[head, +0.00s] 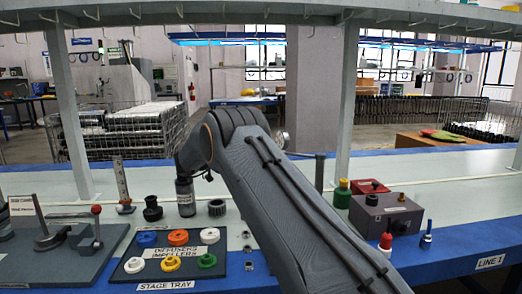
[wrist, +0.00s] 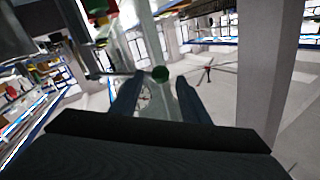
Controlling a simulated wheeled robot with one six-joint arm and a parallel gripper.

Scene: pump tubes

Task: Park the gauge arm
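The knob shows between the fingertips, at the end of a thin dark rod (wrist: 120,74) that comes in from the left; this looks like the gauge arm. Its depth against the fingertips is hard to tell. My gripper is hidden there.
A stage tray (head: 128,268) with coloured rings lies at the front left, next to a plate with a red-knobbed lever (head: 97,210). A grey box (head: 386,214) stands right of my arm, with red and blue small parts in front. Shelf posts (head: 346,95) rise behind.

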